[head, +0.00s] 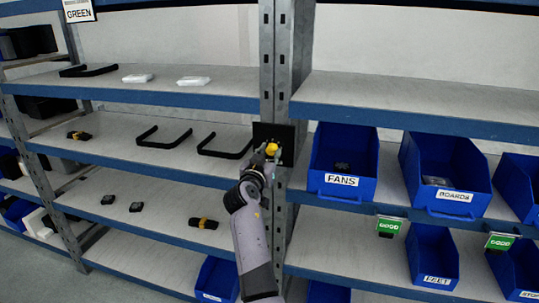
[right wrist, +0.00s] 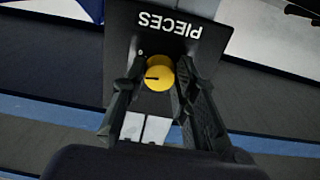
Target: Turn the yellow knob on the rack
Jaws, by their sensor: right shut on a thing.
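The yellow knob (head: 271,149) sits on a black plate (head: 284,136) fixed to the rack's upright post. In the right wrist view the knob (right wrist: 159,73) is round, with a short dark mark on its face, and the plate (right wrist: 125,45) reads "PIECES", upside down. My right gripper (head: 266,155) reaches up to the plate from below. Its fingers (right wrist: 156,82) stand on either side of the knob and are shut on it. The gripper partly hides the knob in the head view. My left gripper is not in view.
Blue bins labelled FANS (head: 341,181) and BOARDS (head: 455,195) stand on the shelf right of the post. Black handles (head: 226,153) lie on the shelf close to the left of the plate. Grey metal posts (head: 282,60) and blue shelf edges (head: 140,98) surround the arm.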

